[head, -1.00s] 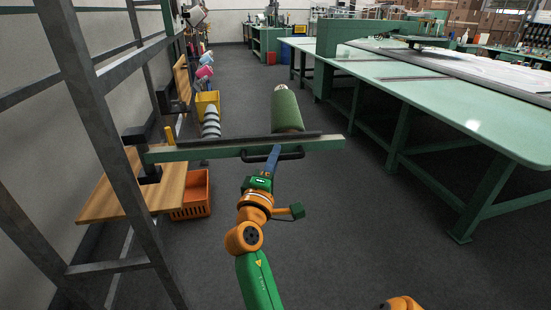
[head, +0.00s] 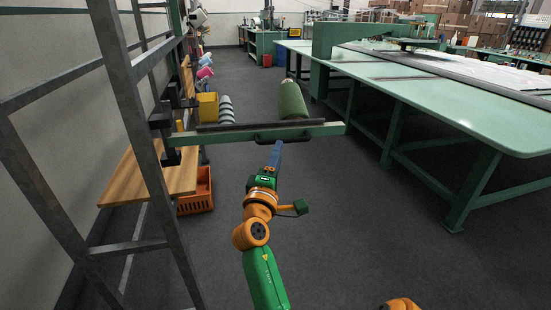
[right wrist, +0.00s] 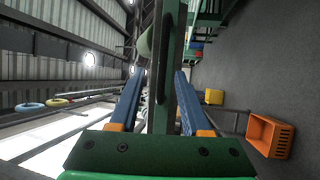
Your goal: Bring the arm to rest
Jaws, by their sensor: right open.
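A green horizontal beam arm (head: 218,137) reaches out from the dark steel frame at the left in the head view. A dark strip lies along its top, and a black bar handle (head: 312,136) is on its near side. My right gripper (head: 277,148) is at the beam's near side, by the handle's left end. In the right wrist view its two blue fingers are apart (right wrist: 157,100), and the green beam (right wrist: 161,65) shows in the gap between them. I cannot tell whether the fingers touch the beam or handle. My left gripper is not in view.
A green roll (head: 293,99) is behind the beam. A wooden bench (head: 140,178), an orange crate (head: 196,192) and a steel post (head: 146,130) are at the left. A long green table (head: 440,107) lines the right.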

